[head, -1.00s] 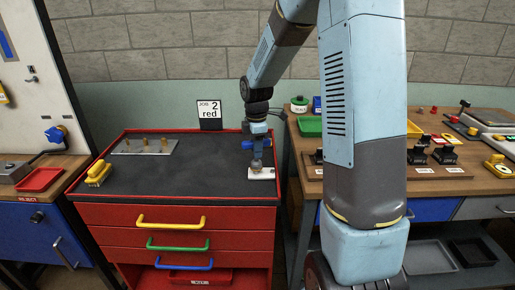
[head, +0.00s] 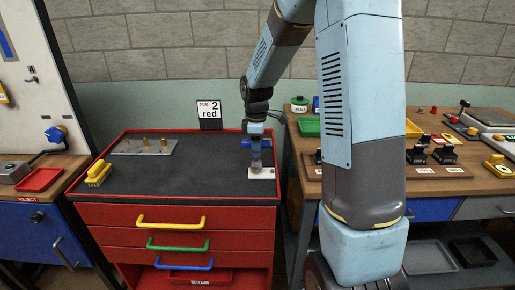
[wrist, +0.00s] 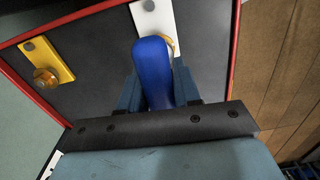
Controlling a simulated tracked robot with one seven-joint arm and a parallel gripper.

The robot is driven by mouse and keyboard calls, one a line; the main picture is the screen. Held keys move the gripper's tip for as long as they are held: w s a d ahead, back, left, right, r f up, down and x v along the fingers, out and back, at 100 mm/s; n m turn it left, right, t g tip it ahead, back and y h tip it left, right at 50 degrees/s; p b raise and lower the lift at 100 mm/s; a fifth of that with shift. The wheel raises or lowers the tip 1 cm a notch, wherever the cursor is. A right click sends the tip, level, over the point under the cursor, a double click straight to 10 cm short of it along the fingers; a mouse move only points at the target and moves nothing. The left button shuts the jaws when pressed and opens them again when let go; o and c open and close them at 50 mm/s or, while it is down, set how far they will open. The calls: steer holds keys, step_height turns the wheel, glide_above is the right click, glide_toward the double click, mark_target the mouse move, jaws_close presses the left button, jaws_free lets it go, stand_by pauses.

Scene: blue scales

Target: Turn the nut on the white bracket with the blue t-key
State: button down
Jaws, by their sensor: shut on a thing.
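My gripper (head: 257,141) is shut on the blue t-key (head: 246,143) above the front right corner of the red workbench. The key's blue handle fills the middle of the wrist view (wrist: 153,72), between the fingers. The white bracket (head: 268,175) lies flat on the dark top below the gripper. In the wrist view the white bracket (wrist: 150,18) shows behind the handle, with a sliver of its brass nut (wrist: 171,44) at the handle's right. The key's lower end is over the nut; I cannot tell how fully it is seated.
A yellow bracket (head: 98,173) with a nut lies at the bench's left; it also shows in the wrist view (wrist: 47,63). A metal plate (head: 127,147) with brass posts and a sign "JOB 2 red" (head: 209,112) stand behind. The bench top's middle is clear.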

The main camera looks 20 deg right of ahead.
steer(key=shift+m, duration=0.9)
steer(key=shift+n, duration=0.9)
steer(key=shift+r, duration=0.1)
steer(key=shift+r, duration=2.9)
